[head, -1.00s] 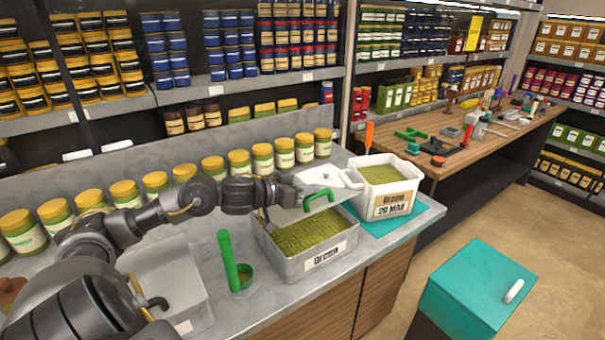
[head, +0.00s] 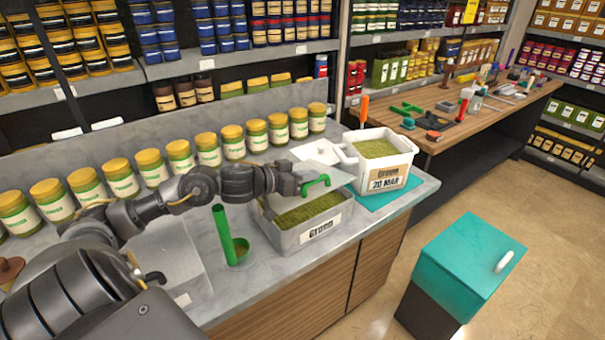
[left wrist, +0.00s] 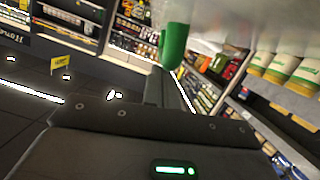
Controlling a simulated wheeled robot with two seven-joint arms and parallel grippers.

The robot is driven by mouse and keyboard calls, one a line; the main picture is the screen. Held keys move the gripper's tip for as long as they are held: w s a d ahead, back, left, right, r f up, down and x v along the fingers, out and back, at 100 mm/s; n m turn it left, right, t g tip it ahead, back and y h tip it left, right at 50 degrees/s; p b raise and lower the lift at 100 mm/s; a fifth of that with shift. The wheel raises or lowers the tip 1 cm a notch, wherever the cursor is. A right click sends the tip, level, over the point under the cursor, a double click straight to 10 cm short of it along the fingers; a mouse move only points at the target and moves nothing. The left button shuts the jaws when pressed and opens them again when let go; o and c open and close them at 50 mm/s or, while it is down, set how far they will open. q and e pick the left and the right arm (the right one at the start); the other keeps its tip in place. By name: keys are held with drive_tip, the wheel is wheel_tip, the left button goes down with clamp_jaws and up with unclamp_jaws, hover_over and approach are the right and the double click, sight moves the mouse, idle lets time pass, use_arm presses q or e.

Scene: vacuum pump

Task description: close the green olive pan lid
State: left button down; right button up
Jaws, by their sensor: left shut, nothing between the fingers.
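The green olive pan (head: 318,236) is a grey metal box labelled "Green" on the counter, with green olives showing along its front. Its grey lid (head: 335,178) is raised at an angle over the back of the pan, with a green handle (head: 315,184) on it. My left gripper (head: 287,184) is shut and empty at the left side of the lid, close to the handle; contact is unclear. In the left wrist view the green handle (left wrist: 173,45) hangs in front of the gripper beneath a pale surface. My right gripper is not in view.
A white tub (head: 388,182) of olives stands on a teal mat (head: 412,184) right of the pan. A green upright tool (head: 223,232) stands left of it. Several yellow-lidded jars (head: 207,148) line the counter's back. A teal-lidded bin (head: 470,262) stands on the floor.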

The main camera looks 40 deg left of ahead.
use_arm(q)
wheel_tip(320, 180, up, 5)
drive_tip(key=p, duration=0.6)
drive_tip(key=shift+w+a+f, duration=0.1)
drive_tip(key=shift+a, duration=0.05)
drive_tip(key=shift+s+a+f+b, duration=0.25)
drive_tip(key=shift+s+f+b, duration=0.4)
drive_tip(key=shift+b, duration=0.3)
drive_tip(key=b+v, duration=0.1)
drive_tip(key=v, duration=0.7)
drive_tip(key=shift+s+r, duration=0.35)
drive_tip(key=shift+r, duration=0.1)
drive_tip(key=shift+d, duration=0.1)
